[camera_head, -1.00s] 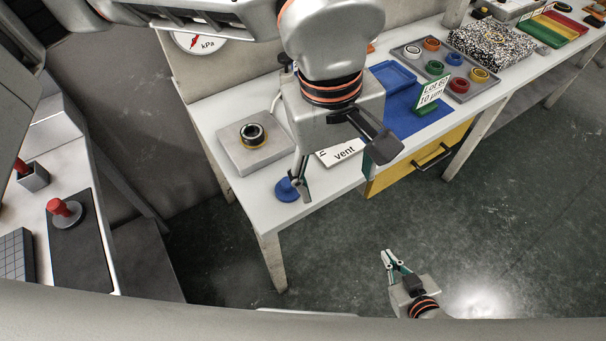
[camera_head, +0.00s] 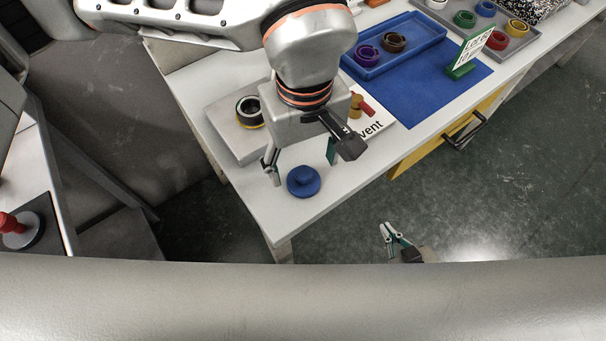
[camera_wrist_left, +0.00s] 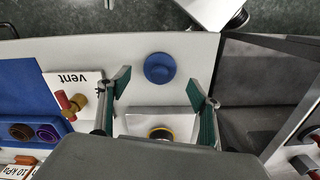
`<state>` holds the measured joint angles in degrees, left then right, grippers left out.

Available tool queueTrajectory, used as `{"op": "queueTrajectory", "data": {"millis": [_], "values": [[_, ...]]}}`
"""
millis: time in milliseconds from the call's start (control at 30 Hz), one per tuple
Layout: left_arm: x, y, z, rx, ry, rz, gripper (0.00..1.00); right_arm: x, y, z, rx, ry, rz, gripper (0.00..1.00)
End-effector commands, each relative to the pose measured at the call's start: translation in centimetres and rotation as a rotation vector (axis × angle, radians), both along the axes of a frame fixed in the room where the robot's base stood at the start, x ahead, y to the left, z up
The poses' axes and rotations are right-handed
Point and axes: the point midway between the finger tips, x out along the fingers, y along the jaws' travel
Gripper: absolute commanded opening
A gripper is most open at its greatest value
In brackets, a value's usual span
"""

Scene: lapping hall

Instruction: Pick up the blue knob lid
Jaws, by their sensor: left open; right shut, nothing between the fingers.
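The blue knob lid (camera_head: 303,181) lies on the white table near its front left corner, knob up. It also shows in the left wrist view (camera_wrist_left: 160,68), beyond the fingertips and centred between them. My left gripper (camera_head: 302,164) is open and empty above the table, just behind the lid in the head view, its fingers apart on either side. In the wrist view its green-padded fingers (camera_wrist_left: 160,92) frame the lid without touching it. My right gripper (camera_head: 389,234) is shut and empty, low over the floor in front of the table.
A grey block (camera_head: 229,127) with a ringed opening stands behind the lid. A "vent" card (camera_head: 381,117) with a brass and red valve lies to the right. Further right are a blue tray (camera_head: 425,37), a blue mat (camera_head: 420,97) and a green-based sign (camera_head: 461,70). Table edges are close to the lid.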

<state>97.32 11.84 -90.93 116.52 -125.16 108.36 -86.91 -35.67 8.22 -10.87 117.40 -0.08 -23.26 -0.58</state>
Motion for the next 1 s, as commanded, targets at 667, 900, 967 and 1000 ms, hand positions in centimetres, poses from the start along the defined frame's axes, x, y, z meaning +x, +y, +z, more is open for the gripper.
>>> {"op": "queueTrajectory", "data": {"millis": [667, 900, 967, 1000], "values": [[-0.2, -0.1, -4.5, -0.001, 0.002, 0.004, 0.45, 0.2, 0.1, -0.1, -0.001, -0.005, 0.003, 0.0], [-0.2, -0.1, -4.5, -0.002, 0.002, 0.004, 0.14, 0.1, 0.1, -0.2, 0.0, -0.002, 0.001, 0.0], [-0.2, -0.1, -4.5, -0.002, 0.002, 0.004, 0.14, 0.1, 0.1, -0.3, 0.0, -0.001, 0.0, 0.0], [-0.2, -0.1, -4.5, -0.002, 0.002, 0.004, 0.14, 0.1, 0.1, -0.3, 0.001, 0.0, 0.001, 0.0]]}}
